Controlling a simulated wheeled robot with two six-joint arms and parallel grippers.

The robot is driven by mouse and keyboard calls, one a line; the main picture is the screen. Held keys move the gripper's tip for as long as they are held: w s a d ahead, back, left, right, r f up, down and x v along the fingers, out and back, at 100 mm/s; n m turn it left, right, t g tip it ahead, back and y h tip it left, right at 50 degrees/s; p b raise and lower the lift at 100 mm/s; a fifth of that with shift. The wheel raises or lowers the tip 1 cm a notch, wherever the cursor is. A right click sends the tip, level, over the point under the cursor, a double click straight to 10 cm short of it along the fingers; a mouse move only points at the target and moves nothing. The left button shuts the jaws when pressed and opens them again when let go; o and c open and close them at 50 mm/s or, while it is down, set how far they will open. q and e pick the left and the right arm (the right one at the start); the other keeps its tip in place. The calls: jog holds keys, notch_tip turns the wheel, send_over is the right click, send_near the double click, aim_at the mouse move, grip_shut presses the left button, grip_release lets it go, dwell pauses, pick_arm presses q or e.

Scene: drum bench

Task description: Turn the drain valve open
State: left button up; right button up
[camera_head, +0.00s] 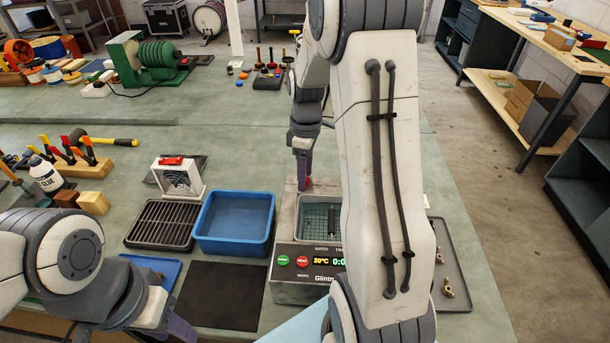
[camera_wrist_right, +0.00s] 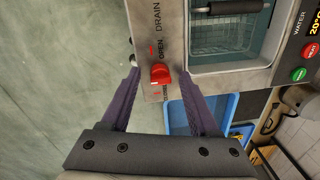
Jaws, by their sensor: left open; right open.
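The drain valve is a red knob (camera_wrist_right: 160,75) on the cleaner's metal side panel, in the right wrist view. The word OPEN is printed on one side of it, with DRAIN further on; a second label on the opposite side is partly covered. The purple fingers of my right gripper (camera_wrist_right: 160,88) stand open on both sides of the knob, with gaps visible. In the head view my right gripper (camera_head: 303,165) points down at the left back of the cleaner (camera_head: 284,253). My left gripper (camera_head: 180,330) is low at the left, partly cut off by the frame.
The cleaner's tank holds a wire basket (camera_head: 318,217) with a dark handle. A blue tub (camera_head: 232,240), a black rack (camera_head: 161,239) and a dark mat (camera_head: 222,296) lie left of it. A grey tray (camera_head: 459,293) with small brass parts is at right. My right arm hides part of the cleaner.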

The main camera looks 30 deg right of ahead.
grip_shut()
jog(key=shift+r+m, duration=0.1)
jog(key=shift+m, duration=0.3)
jog(key=m+p, duration=0.1)
jog(key=m, duration=0.2)
jog(key=m+p, duration=0.2)
jog(key=m, duration=0.2)
jog(key=shift+m, duration=0.3)
jog(key=m+p, duration=0.1)
jog(key=m, duration=0.3)
jog(key=shift+m+t, duration=0.3)
jog(key=shift+s+m+p, duration=0.1)
jog(key=shift+m+p, duration=0.7)
jog(key=shift+m, duration=1.5)
